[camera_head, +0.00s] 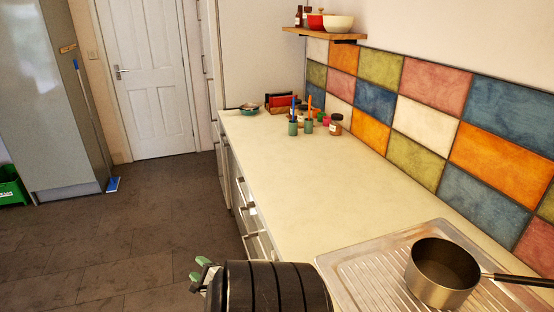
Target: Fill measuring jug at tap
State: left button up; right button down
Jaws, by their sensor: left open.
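My left gripper (200,272) shows at the bottom of the head view, left of the counter's front edge and over the dark floor. Its green-tipped fingers are apart and I see nothing between them. My black arm link hides part of the counter front behind it. I see no measuring jug and no tap in this view. A steel drainer (360,268) with ridges lies at the bottom right of the counter. My right gripper is not in view.
A saucepan (440,275) stands on the drainer, its dark handle pointing right. The pale counter (310,180) is clear in the middle. Several small jars and pots, including a jar (335,124), stand at its far end. A wooden shelf (322,34) holds bowls above.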

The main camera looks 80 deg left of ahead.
pick_arm(q)
jog(key=w+d+f+m+t+h, duration=0.2)
jog(key=d+f+t+h, duration=0.15)
jog(key=d+f, duration=0.75)
jog(key=w+d+f+m+t+h, duration=0.15)
jog(key=d+f+h, duration=0.25)
jog(key=d+f, duration=0.7)
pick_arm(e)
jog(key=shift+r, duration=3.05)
pick_arm(q)
jog(key=w+d+f+t+h, duration=0.1)
jog(key=w+d+t+h, duration=0.1)
jog(key=w+d, duration=0.3)
jog(key=w+d+f+t+h, duration=0.1)
jog(key=w+d, duration=0.5)
jog(key=d, duration=0.6)
jog(key=w+d+f+t+h, duration=0.2)
jog(key=w+d+t, duration=0.3)
jog(key=d, duration=0.4)
jog(key=shift+w+d+f+h, duration=0.15)
jog(key=shift+w+f+h, duration=0.1)
jog(key=shift+h, duration=0.1)
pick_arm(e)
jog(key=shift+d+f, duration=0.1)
